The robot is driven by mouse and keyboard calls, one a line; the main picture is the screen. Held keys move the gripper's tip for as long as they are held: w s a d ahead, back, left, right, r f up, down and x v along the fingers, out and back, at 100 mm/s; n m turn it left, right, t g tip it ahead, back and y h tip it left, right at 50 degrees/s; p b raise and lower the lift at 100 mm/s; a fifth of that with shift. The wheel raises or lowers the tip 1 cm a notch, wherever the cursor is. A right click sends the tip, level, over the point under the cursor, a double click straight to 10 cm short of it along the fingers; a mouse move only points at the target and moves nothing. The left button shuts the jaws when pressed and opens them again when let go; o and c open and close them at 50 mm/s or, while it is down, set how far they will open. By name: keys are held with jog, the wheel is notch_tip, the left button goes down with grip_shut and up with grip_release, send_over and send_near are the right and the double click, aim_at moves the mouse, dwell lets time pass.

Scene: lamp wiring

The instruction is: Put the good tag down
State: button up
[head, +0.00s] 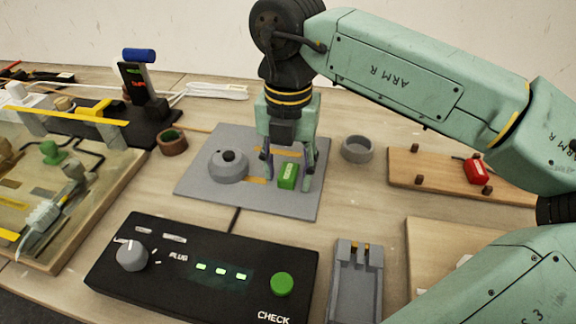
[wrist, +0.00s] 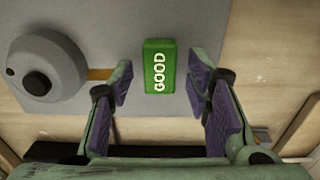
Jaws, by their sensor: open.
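The good tag (head: 288,176) is a small green block with the word GOOD in white. It lies on the grey mat (head: 205,190). In the wrist view the good tag (wrist: 159,66) sits between and just beyond my spread fingers, with a gap on each side. My gripper (head: 288,180) is open and empty, pointing down over the tag. In the wrist view my gripper (wrist: 160,85) shows purple finger pads.
A grey domed part (head: 228,167) stands on the mat left of the tag; a grey ring (head: 357,149) is to the right. The black check box (head: 205,270) with a green button is in front.

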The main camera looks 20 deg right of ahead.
aim_at(288, 173)
notch_tip(288, 173, up, 8)
jog(key=p, duration=0.5)
jog(key=shift+f, duration=0.1)
